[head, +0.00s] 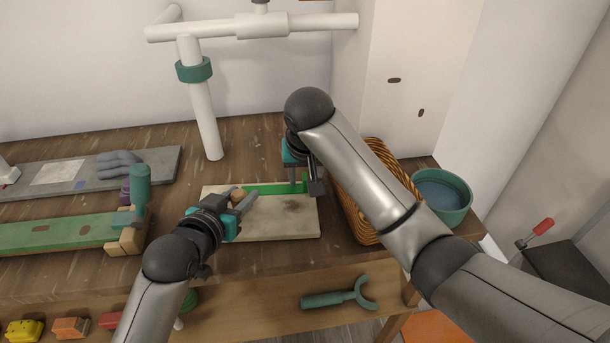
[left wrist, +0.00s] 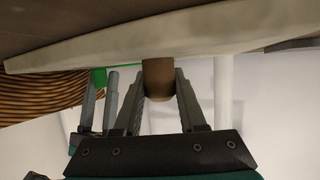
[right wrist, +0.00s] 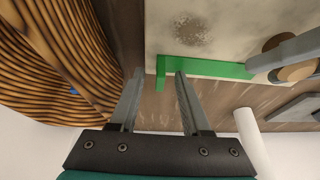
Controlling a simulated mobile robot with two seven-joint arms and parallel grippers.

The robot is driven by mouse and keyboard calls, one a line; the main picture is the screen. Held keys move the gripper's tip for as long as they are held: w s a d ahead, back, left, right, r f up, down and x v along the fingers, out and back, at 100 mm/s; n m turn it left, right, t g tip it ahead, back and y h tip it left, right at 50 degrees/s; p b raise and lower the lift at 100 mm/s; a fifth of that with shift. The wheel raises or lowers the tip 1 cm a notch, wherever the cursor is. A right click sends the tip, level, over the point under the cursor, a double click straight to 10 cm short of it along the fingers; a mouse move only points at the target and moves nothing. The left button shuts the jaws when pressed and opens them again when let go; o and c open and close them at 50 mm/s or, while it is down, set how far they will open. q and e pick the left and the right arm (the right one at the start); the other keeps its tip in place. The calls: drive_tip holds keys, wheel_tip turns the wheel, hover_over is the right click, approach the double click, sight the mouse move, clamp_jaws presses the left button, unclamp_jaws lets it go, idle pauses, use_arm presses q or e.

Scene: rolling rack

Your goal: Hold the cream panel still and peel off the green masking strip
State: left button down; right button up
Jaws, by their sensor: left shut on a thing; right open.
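The cream panel (head: 283,225) lies flat on the wooden bench, with a brown stain on its face. The green masking strip (head: 262,188) runs along its far edge and ends in a tab at the right, clearest in the right wrist view (right wrist: 210,68). My left gripper (head: 243,199) is shut on a brown round knob (left wrist: 158,79) at the panel's left far corner. My right gripper (right wrist: 159,74) is open at the strip's right end, its fingertips on either side of the tab (right wrist: 161,72). I cannot tell whether they touch it.
A wicker basket (head: 352,207) stands close right of the panel, beside a teal bowl (head: 441,192). A white pipe stand (head: 204,120) rises behind. A green board (head: 60,233) with a clamp lies to the left. A grey board (head: 60,174) with a glove lies farther back.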

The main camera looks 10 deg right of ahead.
drive_tip(key=shift+c, duration=0.4)
clamp_jaws()
idle(0.9)
wheel_tip(320, 180, up, 18)
idle(3.8)
use_arm(q)
drive_tip(key=shift+c, duration=2)
unclamp_jaws()
